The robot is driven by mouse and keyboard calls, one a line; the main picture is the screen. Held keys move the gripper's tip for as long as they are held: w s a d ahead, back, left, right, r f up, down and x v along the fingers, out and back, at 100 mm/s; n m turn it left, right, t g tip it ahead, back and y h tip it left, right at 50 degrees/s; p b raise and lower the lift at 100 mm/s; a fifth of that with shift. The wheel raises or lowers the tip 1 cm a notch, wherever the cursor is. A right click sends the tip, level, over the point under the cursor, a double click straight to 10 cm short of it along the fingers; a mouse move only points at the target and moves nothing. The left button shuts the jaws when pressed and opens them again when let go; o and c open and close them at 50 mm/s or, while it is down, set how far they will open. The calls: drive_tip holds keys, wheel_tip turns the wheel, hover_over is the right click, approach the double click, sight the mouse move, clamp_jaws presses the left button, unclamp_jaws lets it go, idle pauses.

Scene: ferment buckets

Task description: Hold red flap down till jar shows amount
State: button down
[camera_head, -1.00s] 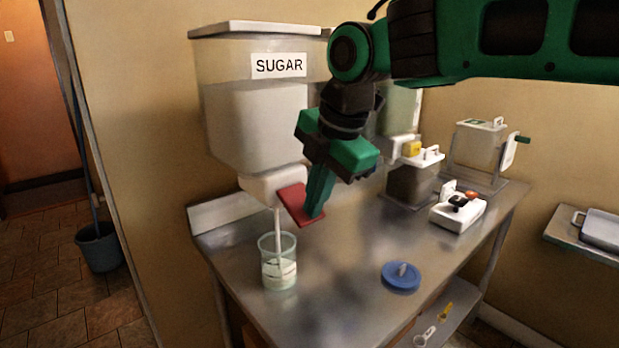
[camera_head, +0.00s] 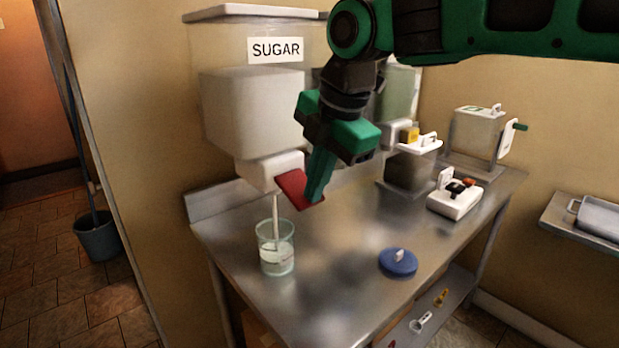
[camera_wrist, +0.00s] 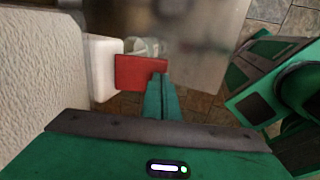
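The red flap (camera_head: 297,189) sticks out from the white spout (camera_head: 268,170) under the clear bin labelled SUGAR (camera_head: 262,95). It is tilted downward. My gripper (camera_head: 314,195) has its fingers together, with the tips against the flap; the flap (camera_wrist: 140,72) and the fingertips (camera_wrist: 160,82) also meet in the wrist view. A white stream falls from the spout into the clear glass jar (camera_head: 276,257) below. White sugar stands in the jar's lower part, up to about half its height. Marks on the jar are too small to read.
A blue lid (camera_head: 398,262) lies on the steel table (camera_head: 330,285) right of the jar. A white device (camera_head: 455,198) and other bins (camera_head: 410,172) stand farther right. Scoops (camera_head: 421,322) lie on the lower shelf. The table's middle is clear.

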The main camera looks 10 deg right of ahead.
drive_tip(key=s+d+v, duration=0.1)
drive_tip(key=s+v, duration=0.1)
drive_tip(key=v, duration=1)
drive_tip(key=shift+d, duration=0.2)
drive_tip(key=shift+f, duration=0.1)
idle(0.6)
drive_tip(key=s+d+f+m+g+h, duration=0.1)
drive_tip(key=s+d+f+m, duration=0.1)
drive_tip(key=d+f+m, duration=1.6)
drive_tip(key=s+d+f+m+g, duration=0.2)
drive_tip(key=s+d+f+m, duration=0.8)
drive_tip(key=s+m, duration=0.3)
drive_tip(key=shift+s+d+f+h, duration=0.3)
drive_tip(key=shift+d+f+h, duration=0.1)
drive_tip(key=shift+f, duration=0.45)
